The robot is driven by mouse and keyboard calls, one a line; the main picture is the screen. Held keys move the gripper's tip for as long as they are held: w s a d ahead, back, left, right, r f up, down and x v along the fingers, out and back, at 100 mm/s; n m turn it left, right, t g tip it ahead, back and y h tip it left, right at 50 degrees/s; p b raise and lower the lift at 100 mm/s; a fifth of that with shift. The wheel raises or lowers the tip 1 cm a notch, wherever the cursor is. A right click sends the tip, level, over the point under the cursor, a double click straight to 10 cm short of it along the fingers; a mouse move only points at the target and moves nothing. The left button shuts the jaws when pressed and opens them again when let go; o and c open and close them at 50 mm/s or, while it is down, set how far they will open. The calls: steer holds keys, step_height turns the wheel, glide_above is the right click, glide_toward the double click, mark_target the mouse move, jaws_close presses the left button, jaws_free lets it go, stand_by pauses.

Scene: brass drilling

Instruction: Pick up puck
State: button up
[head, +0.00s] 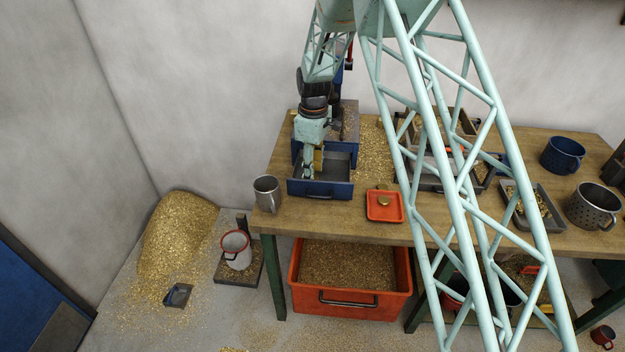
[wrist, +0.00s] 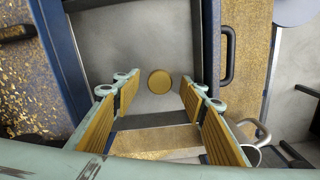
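A round brass puck (wrist: 160,81) lies flat on the grey floor of a blue drawer (wrist: 210,50) in the wrist view. In the head view the drawer (head: 325,190) is pulled out of the blue machine at the left of the bench, and I cannot make out this puck there. My gripper (head: 313,172) points down into the drawer. In the wrist view my gripper (wrist: 159,88) is open, with its two yellow-padded fingers wide apart and the puck showing between their tips. Nothing is held. Another brass disc (head: 383,201) rests on a small red tray (head: 372,212).
A grey metal mug (head: 267,193) stands on the bench (head: 290,212) left of the drawer. The drawer walls are close around my fingers. Trays, a blue pot (head: 562,155) and a perforated pot (head: 592,206) stand at the right. An orange bin (head: 350,307) is below.

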steer(key=shift+f, duration=0.65)
steer(key=c, duration=1)
